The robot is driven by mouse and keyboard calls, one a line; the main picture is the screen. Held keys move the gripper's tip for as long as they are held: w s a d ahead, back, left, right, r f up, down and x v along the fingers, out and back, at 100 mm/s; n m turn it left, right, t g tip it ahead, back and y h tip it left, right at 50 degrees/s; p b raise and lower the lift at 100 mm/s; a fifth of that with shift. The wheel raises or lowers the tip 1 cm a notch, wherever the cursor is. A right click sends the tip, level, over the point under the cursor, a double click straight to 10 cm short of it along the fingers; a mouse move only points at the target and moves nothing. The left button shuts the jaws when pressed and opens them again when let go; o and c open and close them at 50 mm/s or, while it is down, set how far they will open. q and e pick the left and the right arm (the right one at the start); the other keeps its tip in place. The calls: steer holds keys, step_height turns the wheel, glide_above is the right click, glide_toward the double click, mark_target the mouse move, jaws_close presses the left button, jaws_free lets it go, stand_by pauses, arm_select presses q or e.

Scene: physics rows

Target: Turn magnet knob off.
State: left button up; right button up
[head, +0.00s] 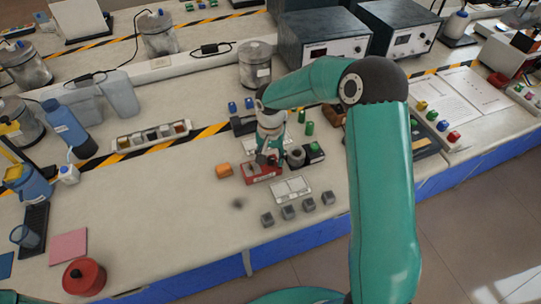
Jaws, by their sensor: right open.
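My right arm reaches in from the lower right, and my right gripper (266,158) points down over a small red device (262,172) on the bench. The fingers are at its upper side and partly hide it; I cannot tell whether they touch it. Next to it on the right stands a small black device (314,153) with a green top part and a grey cylinder (296,156) at its left. Which of these carries the magnet knob is too small to tell. My right gripper is open. My left gripper is not in view.
Several grey blocks (288,212) and a white card (291,188) lie in front. An orange block (224,170) is to the left. Green and blue small cylinders stand behind. A red round pot (84,277) is at the front left. The bench's front middle is mostly clear.

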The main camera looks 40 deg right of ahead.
steer(key=shift+f, duration=0.1)
jaws_close()
